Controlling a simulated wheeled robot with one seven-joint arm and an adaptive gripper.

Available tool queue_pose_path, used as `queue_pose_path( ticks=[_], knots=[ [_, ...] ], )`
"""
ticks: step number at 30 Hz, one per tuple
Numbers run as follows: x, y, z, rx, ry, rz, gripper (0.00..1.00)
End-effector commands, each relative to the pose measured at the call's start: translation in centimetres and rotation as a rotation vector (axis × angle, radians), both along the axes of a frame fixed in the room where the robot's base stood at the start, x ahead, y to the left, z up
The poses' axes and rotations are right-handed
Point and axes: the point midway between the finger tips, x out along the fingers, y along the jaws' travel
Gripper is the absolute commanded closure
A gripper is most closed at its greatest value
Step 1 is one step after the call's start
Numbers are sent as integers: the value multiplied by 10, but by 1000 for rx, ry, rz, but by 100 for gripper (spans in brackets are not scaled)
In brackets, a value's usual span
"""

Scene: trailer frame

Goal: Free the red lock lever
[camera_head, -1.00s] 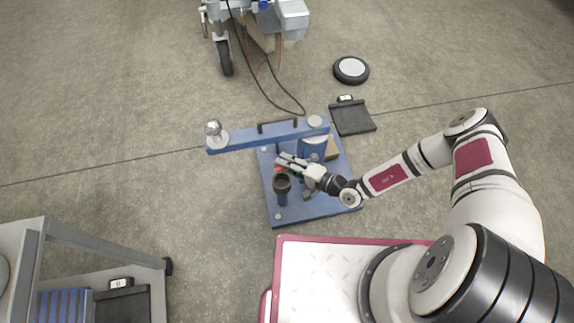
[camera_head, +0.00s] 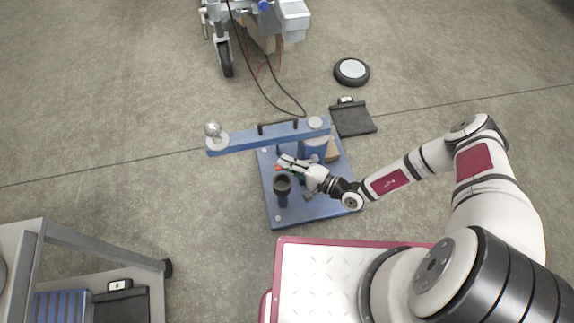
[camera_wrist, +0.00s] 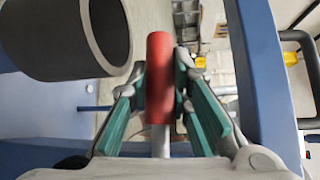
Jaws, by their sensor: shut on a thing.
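The red lock lever (camera_wrist: 159,78) is a red cylinder on a thin grey rod, seen in the wrist view between my fingers. My gripper (camera_wrist: 160,95) has its green-padded fingers closed on either side of the red grip. In the head view my gripper (camera_head: 284,164) is low over the blue base plate (camera_head: 325,208), beneath the blue beam. A small bit of the lever's red (camera_head: 278,168) shows beside the fingertips. The lever's mount is hidden by my wrist.
A dark cup-shaped socket (camera_head: 283,186) stands close left of my gripper, and its round opening fills the upper left of the wrist view. The blue beam (camera_head: 250,139) with a ball end (camera_head: 213,130) and black handle (camera_head: 277,126) passes just behind. Open floor lies left.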

Motion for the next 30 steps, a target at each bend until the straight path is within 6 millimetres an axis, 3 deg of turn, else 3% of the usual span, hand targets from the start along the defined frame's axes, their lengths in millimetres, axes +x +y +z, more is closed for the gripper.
queue_pose_path(
  ticks=[2, 3, 5, 17, 30],
  knots=[
    [0, 0, 2, 3, -3, 0, 100],
    [0, 0, 2, 3, -3, 0, 72],
    [0, 0, 2, 3, -1, 0, 60],
    [-2, -6, 1, 1, -1, -1, 60],
    [-38, -77, 11, 0, -1, -3, 60]
  ],
)
